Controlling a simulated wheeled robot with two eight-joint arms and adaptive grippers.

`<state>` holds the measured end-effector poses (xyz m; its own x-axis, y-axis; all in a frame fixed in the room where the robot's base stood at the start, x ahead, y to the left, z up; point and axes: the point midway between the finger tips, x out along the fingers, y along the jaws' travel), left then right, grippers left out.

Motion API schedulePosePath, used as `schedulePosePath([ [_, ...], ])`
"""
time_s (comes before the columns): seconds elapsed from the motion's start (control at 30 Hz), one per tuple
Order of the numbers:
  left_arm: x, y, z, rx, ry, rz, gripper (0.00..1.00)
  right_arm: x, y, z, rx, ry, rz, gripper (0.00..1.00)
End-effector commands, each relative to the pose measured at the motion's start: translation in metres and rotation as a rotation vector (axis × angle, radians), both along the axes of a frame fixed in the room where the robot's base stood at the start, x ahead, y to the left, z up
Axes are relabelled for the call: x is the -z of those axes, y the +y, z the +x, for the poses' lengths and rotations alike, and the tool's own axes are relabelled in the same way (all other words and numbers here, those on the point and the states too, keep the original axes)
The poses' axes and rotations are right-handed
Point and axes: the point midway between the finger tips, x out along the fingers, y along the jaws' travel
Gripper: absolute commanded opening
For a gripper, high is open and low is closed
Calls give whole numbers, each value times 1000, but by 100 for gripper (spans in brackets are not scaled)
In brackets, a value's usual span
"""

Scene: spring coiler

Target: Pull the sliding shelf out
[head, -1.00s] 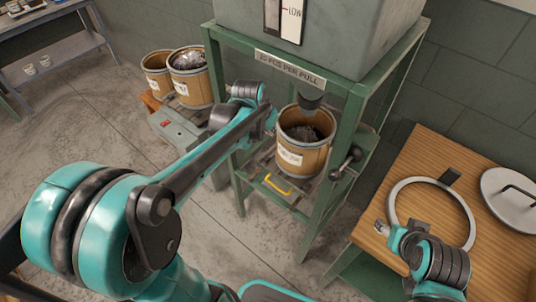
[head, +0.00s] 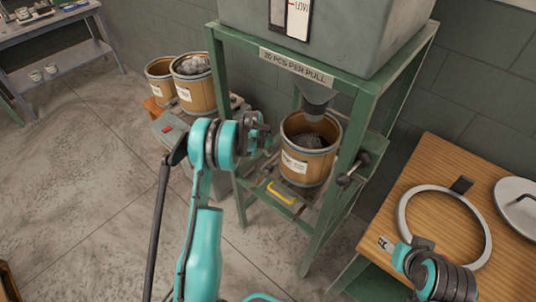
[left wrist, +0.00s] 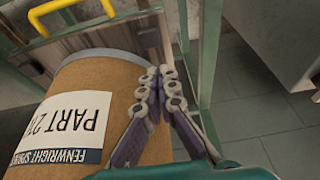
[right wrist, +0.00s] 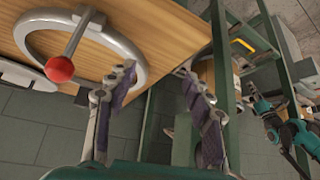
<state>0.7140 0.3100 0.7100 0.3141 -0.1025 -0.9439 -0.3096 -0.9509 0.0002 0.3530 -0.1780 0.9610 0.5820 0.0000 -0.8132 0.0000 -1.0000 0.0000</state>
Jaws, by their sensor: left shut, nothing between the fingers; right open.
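The sliding shelf (head: 304,212) with its yellow handle (head: 281,193) sits low in the green stand. A labelled barrel (head: 306,164) of dark pieces stands on it, under the hopper's spout. My left gripper (head: 268,141) is left of the barrel, above and apart from the yellow handle. In the left wrist view, its fingers (left wrist: 161,75) are shut and empty in front of the barrel (left wrist: 95,75), with the yellow handle (left wrist: 70,12) at the top left. My right gripper (head: 382,243) is open and empty by the wooden table; its fingers also show in the right wrist view (right wrist: 158,78).
The green stand's posts (head: 353,150) flank the shelf, and a dark-knobbed lever (head: 354,169) sticks out at right. Two more barrels (head: 193,80) stand behind on the left. The wooden table (head: 455,165) holds a metal ring and a lid. Floor in front of the stand is open.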

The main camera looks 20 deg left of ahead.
Motion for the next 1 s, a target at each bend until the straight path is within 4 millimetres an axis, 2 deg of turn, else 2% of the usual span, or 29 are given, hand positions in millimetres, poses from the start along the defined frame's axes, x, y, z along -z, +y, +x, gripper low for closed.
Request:
schedulePosePath([
  [0.03,13,-1,3,1,0,0,0,8,0,0,0,0,0,52],
  [0.2,43,-5,14,1,0,0,0,21,0,0,0,0,0,52],
  [0.4,66,-7,22,0,-1,0,0,31,0,0,0,0,0,52],
  [0.57,72,-8,24,0,-1,1,0,33,0,0,0,0,0,52],
  [1.0,72,-8,24,0,0,1,0,32,0,0,0,0,0,52],
])
